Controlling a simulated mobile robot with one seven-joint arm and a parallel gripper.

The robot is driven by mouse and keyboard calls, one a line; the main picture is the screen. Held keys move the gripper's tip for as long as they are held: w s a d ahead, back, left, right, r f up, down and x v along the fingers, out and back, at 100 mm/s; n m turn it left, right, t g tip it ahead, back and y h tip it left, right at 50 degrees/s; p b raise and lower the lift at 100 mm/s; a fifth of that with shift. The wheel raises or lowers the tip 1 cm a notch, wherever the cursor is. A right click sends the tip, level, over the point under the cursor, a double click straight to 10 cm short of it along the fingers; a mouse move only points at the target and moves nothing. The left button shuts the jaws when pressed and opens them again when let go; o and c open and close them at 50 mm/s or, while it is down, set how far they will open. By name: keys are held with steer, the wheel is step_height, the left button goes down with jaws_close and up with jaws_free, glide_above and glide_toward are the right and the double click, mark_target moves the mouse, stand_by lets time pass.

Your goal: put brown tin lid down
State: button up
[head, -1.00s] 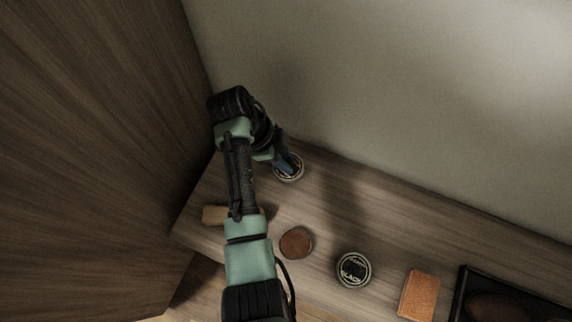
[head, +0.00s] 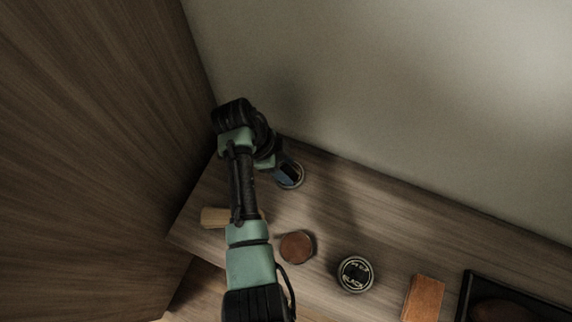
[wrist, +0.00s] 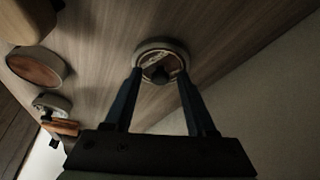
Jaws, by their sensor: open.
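The tin lid (head: 297,184) is a round disc with a pale rim near the wall side of the wooden shelf, partly hidden by my gripper (head: 287,172). In the wrist view the lid (wrist: 160,50) appears to lie on the shelf, its face showing a printed label and a dark patch. My gripper (wrist: 160,75) is open, with its blue fingertips at the lid's near edge, one towards each side. Whether the fingertips touch the lid cannot be told. An open tin with reddish-brown contents (head: 297,247) stands apart from the lid; it also shows in the wrist view (wrist: 36,67).
A tin marked BLACK (head: 355,274), an orange-brown block (head: 423,299) and a dark tray (head: 466,293) stand along the shelf to the right. A tan wooden item (head: 214,217) lies at the left, partly behind my arm. The wall and a tall wooden panel bound the shelf.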

steer(key=p+v, duration=0.4)
steer(key=v, duration=0.8)
steer(key=shift+r, duration=0.15)
